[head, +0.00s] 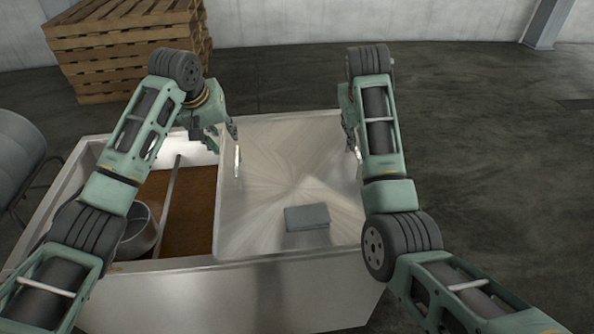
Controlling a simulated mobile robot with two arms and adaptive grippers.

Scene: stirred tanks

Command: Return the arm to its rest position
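My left arm comes in from the left and bends at the top. Its gripper (233,130) points down over the left edge of the metal lid, near the lid's upright handle (237,161). I cannot tell whether its fingers are apart or touch the handle. My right arm comes in from the right. Its gripper (353,143) is mostly hidden behind the forearm, at the lid's right edge, and its fingers are too small and covered to read.
The pale tank (240,290) holds brown material (187,215) and a metal pot (141,232) in its open left part. The lid (262,190) covers the right part, with a grey block (307,217) on it. Wooden pallets (120,50) stand behind. Floor is clear on the right.

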